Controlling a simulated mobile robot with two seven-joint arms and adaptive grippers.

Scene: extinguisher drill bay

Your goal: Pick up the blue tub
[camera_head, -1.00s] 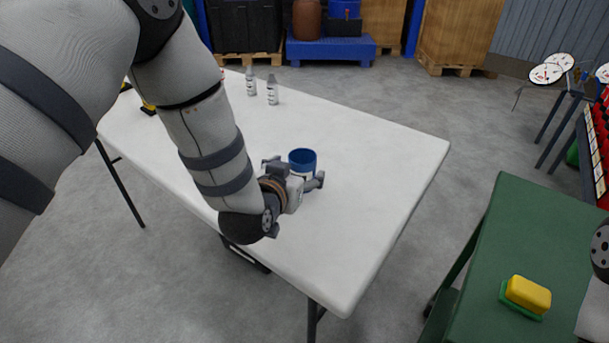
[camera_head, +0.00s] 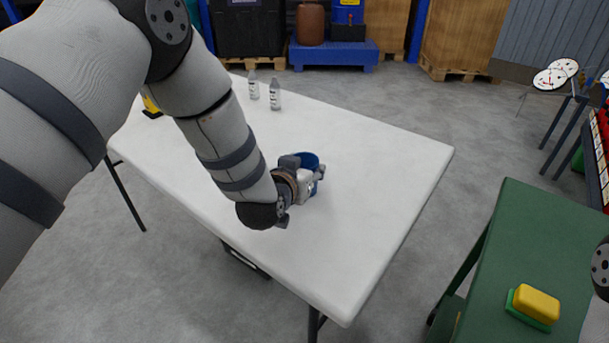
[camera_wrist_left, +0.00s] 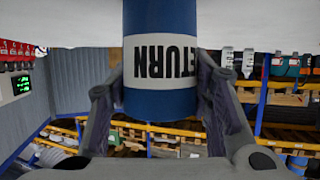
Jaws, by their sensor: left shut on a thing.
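The blue tub (camera_head: 308,159) is on the white table (camera_head: 385,170), in the middle of the head view, partly hidden behind my left gripper (camera_head: 307,176). In the left wrist view the tub (camera_wrist_left: 160,103) is blue with a white band whose letters, reading "ETURN", appear upside down. The fingers of my left gripper (camera_wrist_left: 160,72) are on both sides of the tub and shut on it. The tub looks upright. I cannot tell whether its base touches the table. My right gripper is not in view.
Two small clear bottles (camera_head: 274,95) stand farther back on the white table. A green table (camera_head: 520,240) at the right holds a yellow block (camera_head: 537,304) on a green base. The right part of the white table is clear.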

